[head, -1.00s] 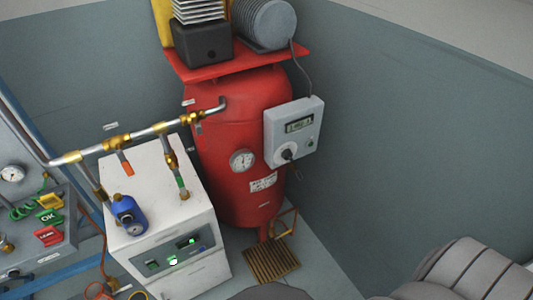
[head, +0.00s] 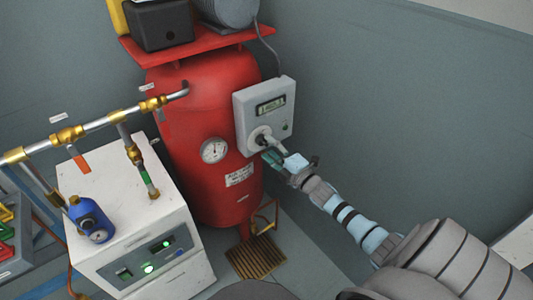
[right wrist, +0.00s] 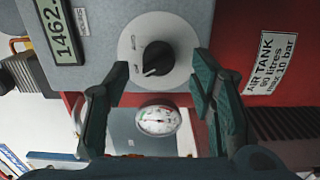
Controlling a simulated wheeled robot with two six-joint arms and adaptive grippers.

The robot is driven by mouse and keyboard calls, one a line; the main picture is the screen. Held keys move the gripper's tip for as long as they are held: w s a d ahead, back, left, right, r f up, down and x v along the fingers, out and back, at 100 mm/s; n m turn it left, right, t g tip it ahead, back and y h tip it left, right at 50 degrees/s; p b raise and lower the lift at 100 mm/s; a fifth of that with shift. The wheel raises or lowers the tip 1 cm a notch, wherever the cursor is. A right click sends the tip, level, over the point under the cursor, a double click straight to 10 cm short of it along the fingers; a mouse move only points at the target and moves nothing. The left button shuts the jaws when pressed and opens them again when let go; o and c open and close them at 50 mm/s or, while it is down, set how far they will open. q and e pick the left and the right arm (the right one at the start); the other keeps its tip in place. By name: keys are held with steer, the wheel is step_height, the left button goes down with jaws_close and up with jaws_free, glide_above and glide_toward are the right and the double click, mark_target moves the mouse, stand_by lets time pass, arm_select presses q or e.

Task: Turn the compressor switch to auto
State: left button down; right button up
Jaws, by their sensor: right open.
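The compressor's grey control box (head: 252,104) is mounted on the right side of the red tank (head: 195,130). Its switch (head: 258,137) is low on the front face, partly hidden by my right gripper in the head view. My right gripper (head: 268,156) is open in front of the box. In the right wrist view its fingertips (right wrist: 160,72) stand on either side of the knob, with a gap on both sides. My left gripper is not in view.
A pressure gauge (head: 214,150) is on the tank. A white cabinet (head: 130,215) with a pipe (head: 100,124) above it stands to the left. A bare grey wall (head: 400,120) lies to the right.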

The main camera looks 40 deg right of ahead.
mark_target(263, 141)
steer(key=shift+w+d+r, duration=0.1)
steer(key=shift+w, duration=0.75)
steer(key=shift+w+p, duration=0.3)
steer(key=shift+w, duration=0.3)
steer(key=shift+c, duration=0.4)
steer(key=c, duration=1.1)
